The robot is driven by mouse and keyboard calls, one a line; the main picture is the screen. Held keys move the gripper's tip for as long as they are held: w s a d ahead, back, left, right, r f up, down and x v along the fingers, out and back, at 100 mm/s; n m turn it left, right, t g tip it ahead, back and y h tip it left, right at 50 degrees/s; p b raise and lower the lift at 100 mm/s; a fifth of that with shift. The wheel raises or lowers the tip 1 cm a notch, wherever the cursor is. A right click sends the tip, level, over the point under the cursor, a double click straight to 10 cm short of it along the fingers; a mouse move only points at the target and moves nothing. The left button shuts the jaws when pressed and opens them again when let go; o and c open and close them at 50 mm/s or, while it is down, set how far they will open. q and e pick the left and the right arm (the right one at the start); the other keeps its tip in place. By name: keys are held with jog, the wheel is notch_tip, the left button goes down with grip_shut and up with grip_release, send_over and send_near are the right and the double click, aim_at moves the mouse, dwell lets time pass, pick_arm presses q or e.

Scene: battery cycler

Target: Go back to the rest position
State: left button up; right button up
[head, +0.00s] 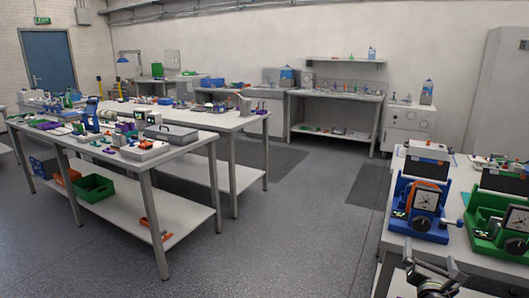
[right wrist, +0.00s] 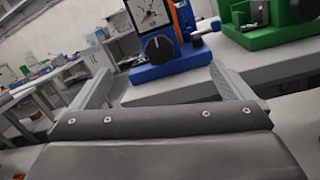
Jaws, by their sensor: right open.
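My right gripper (head: 431,262) is at the bottom right of the head view, in front of the near edge of the right-hand table. In the right wrist view the two fingers of this gripper (right wrist: 163,78) stand wide apart with nothing between them. Beyond them is a blue device (right wrist: 168,64) with a dial and a black knob; the blue device (head: 414,208) also stands on the table in the head view. A green device (right wrist: 268,30) is to its right. My left gripper is not in view.
The right-hand table (head: 458,246) has its front edge close to my right gripper. A long workbench (head: 187,150) with several tools stands on the left, with a green crate (head: 93,188) on its lower shelf. The grey floor (head: 290,230) between them is clear.

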jog(key=s+f+m+g+y, duration=0.1)
jog(key=s+f+m+g, duration=0.25)
jog(key=f, duration=0.85)
jog(key=s+f+m+g+y, duration=0.15)
jog(key=s+f+m, duration=0.3)
jog(key=f, duration=0.75)
jog(key=s+a+f+m+g+y, duration=0.2)
jog(key=s+f+m+g, duration=0.25)
jog(key=s+f, duration=0.9)
jog(key=s+a+f+m+g+y, duration=0.1)
jog(key=s+a+f+m, duration=0.3)
jog(key=s, duration=0.8)
jog(key=s+a+f+m+g, duration=0.3)
jog(key=s+f+m, duration=0.3)
jog(key=s+f, duration=0.3)
jog(key=s+a+f+m+g+y, duration=0.1)
jog(key=s+a+f+m+g, duration=0.2)
jog(key=s, duration=1.1)
notch_tip(320, 180, down, 3)
jog(key=a+m, duration=0.1)
jog(key=m, duration=0.2)
jog(key=shift+s+a+f+y, duration=0.2)
jog(key=shift+s+a+y, duration=0.1)
jog(key=shift+y, duration=0.05)
